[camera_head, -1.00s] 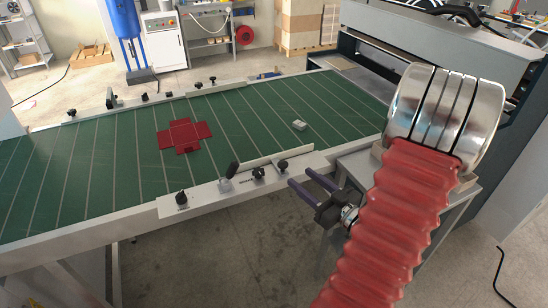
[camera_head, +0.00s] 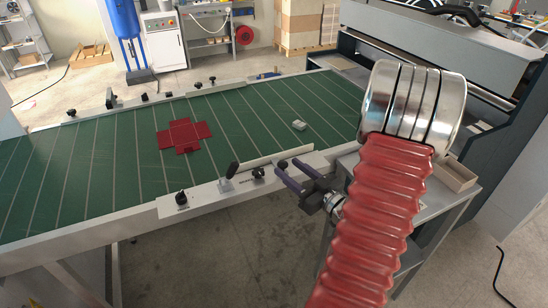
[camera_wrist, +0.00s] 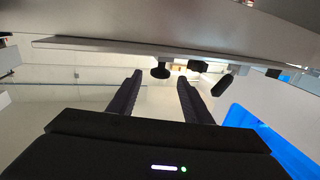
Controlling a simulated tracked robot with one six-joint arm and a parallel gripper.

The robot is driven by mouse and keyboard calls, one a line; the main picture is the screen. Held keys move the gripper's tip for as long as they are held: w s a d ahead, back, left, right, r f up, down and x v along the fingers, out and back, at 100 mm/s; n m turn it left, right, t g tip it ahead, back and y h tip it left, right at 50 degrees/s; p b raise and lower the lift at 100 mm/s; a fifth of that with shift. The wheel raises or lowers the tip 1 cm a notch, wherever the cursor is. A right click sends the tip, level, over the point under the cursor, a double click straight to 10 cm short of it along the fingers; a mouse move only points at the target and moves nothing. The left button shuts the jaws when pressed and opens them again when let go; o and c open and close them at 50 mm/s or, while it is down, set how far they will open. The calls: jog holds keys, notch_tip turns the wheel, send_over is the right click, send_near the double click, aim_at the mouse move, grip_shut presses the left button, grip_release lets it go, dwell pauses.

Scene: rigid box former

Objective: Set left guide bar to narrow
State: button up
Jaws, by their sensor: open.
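The green conveyor bed (camera_head: 100,175) has a near rail plate (camera_head: 212,192) carrying a black knob (camera_head: 182,198), an upright black lever (camera_head: 232,170) and another knob (camera_head: 258,173). A pale bar (camera_head: 262,160) lies along the bed's near edge; I cannot tell whether it is the left guide bar. My gripper (camera_head: 287,165) is open and empty, over the right end of the near rail, overlapping part of it. In the wrist view its two dark fingers (camera_wrist: 159,82) point toward a rail with a round knob (camera_wrist: 160,71) and other dark fittings (camera_wrist: 223,84).
A red cross-shaped blank (camera_head: 182,136) and a small white block (camera_head: 299,125) lie on the bed. The far rail (camera_head: 160,100) also carries knobs. A side table with an open box (camera_head: 455,178) and the large machine (camera_head: 430,60) stand at right.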

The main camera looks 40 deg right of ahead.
aim_at(279, 161)
jog(key=w, duration=0.8)
jog(key=shift+d, duration=0.1)
jog(key=shift+c, duration=0.6)
grip_shut()
